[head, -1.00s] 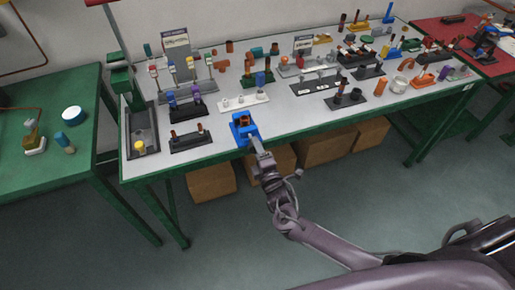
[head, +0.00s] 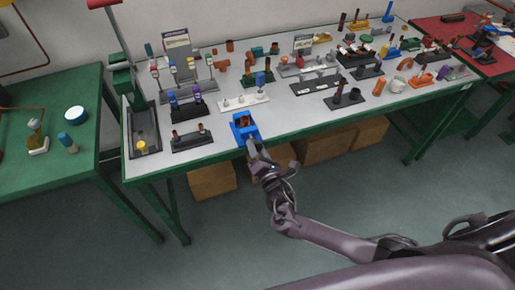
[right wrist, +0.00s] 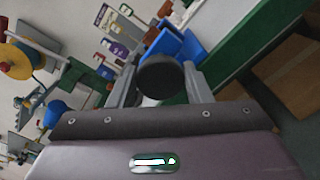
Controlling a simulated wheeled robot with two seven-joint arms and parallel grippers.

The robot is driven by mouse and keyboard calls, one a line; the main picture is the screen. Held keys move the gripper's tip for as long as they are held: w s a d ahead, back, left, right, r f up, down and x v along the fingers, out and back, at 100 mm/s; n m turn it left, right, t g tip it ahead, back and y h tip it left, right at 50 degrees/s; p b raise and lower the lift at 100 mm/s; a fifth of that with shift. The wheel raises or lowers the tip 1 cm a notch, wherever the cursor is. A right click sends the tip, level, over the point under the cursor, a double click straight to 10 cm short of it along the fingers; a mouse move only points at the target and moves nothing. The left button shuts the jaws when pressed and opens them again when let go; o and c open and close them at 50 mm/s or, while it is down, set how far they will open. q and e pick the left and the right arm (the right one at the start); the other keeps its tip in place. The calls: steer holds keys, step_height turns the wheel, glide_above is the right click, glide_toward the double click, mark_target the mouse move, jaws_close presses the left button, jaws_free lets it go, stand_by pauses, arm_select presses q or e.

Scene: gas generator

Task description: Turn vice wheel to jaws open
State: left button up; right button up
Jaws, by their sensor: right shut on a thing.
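The blue vice (head: 244,127) stands at the front edge of the white-topped table, with something brown between its jaws. Its blue body also shows in the right wrist view (right wrist: 180,47). The dark round vice wheel (right wrist: 162,78) faces the right wrist camera and hides part of the vice. My right gripper (head: 254,146) reaches the front of the vice from below. In the right wrist view its two fingers (right wrist: 160,88) are on either side of the wheel, shut on it. How wide the jaws stand is too small to tell. My left gripper is not in view.
The table's white top (head: 222,140) is crowded with racks and small parts behind the vice. A dark rack (head: 191,140) stands left of it. Cardboard boxes (head: 212,182) lie under the table. A green table (head: 50,130) stands at the left. The floor in front is clear.

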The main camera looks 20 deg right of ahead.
stand_by(0.5)
steer(key=o, duration=1)
steer(key=shift+s, duration=0.1)
steer(key=s, duration=0.7)
steer(key=shift+s+b, duration=0.3)
steer(key=shift+d+f, duration=0.1)
steer(key=shift+d, duration=0.05)
